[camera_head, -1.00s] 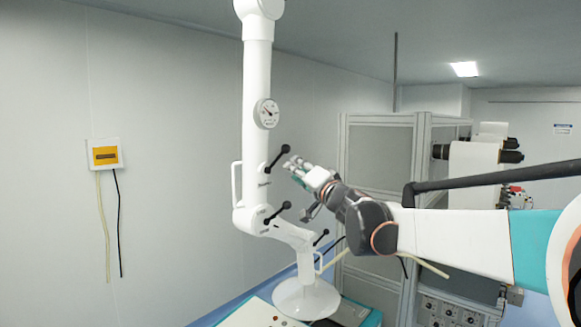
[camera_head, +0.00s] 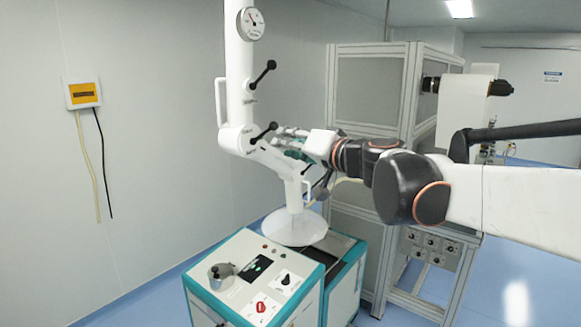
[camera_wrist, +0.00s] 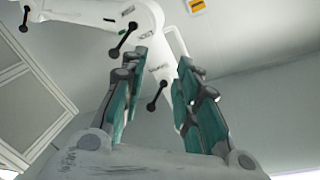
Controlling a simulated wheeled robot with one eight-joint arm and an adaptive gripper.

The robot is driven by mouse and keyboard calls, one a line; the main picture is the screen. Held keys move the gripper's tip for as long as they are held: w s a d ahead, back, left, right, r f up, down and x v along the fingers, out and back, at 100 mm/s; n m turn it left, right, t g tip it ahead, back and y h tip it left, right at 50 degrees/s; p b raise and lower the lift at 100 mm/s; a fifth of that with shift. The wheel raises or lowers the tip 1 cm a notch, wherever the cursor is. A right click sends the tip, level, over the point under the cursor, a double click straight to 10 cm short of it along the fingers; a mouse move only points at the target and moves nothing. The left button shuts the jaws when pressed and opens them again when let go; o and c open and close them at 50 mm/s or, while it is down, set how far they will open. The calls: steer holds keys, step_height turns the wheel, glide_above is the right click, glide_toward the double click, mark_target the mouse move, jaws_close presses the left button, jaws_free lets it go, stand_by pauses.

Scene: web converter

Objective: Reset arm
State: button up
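A white jointed arm (camera_head: 238,95) stands on a round white base (camera_head: 295,230). It carries a round dial (camera_head: 250,23), an upper black-knobbed lever (camera_head: 262,76) and a middle lever (camera_head: 264,131) at its elbow. My gripper (camera_head: 283,142) is right of the elbow, close to the middle lever in the picture; I cannot tell whether it touches. In the wrist view my gripper (camera_wrist: 163,66) has its two teal-padded fingers apart with nothing seen held between them. The white arm (camera_wrist: 140,18) and black levers (camera_wrist: 157,96) show beyond the fingertips.
A teal-edged control console (camera_head: 255,285) with a red knob stands below the white arm. A grey framed cabinet (camera_head: 368,100) stands behind my arm. A yellow wall box (camera_head: 82,93) with hanging cables is at left. Blue floor is open at lower left.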

steer(key=s+d+f+g+h+b, duration=0.2)
steer(key=s+d+f+b, duration=0.4)
steer(key=s+f, duration=0.4)
steer(key=s+d+f+g+h+b, duration=0.2)
steer(key=s+d+f+h+b, duration=0.3)
steer(key=s+f, duration=0.6)
steer(key=s+d+f+g+h+b, duration=0.2)
steer(key=s+d+f+b, duration=0.6)
steer(key=f, duration=1.9)
steer(key=shift+s+d+f+h+b, duration=0.4)
steer(key=shift+s+d+h, duration=0.15)
steer(key=shift+s+h, duration=0.5)
steer(key=shift+s, duration=0.15)
stand_by(0.9)
